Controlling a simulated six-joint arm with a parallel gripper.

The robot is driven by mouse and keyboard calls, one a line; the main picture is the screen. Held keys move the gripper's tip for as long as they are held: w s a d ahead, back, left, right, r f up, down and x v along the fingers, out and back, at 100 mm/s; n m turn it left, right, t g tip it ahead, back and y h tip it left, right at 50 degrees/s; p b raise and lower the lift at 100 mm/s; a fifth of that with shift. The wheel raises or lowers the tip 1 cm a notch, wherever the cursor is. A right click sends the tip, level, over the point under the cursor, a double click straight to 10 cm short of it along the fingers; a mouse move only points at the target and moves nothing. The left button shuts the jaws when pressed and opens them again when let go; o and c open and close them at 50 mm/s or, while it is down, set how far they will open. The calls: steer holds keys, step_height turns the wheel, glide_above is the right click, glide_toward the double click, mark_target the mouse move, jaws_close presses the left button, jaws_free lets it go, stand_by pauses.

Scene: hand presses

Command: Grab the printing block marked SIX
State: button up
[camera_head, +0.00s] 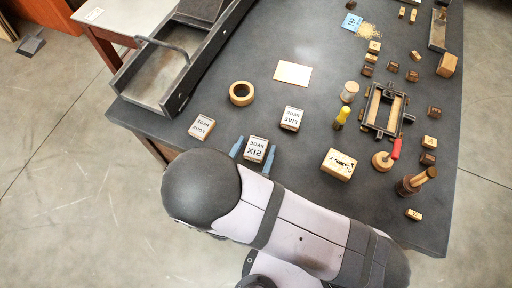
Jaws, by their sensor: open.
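The printing block marked SIX (256,149) lies near the front edge of the dark table, its label reading mirrored. My gripper (254,151) is open, with one blue finger on each side of this block. I cannot tell whether the fingers touch it. The gripper's body is hidden behind my arm. A block marked FIVE (292,118) lies to the upper right. A block marked FOUR (202,127) lies to the left, near the table edge.

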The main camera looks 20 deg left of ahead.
mark_target(255, 151)
steer(key=c, duration=1.2)
steer(key=shift+r, duration=0.15)
step_height(255, 151, up, 10)
steer(key=b, duration=0.1)
steer(key=shift+f, duration=0.2)
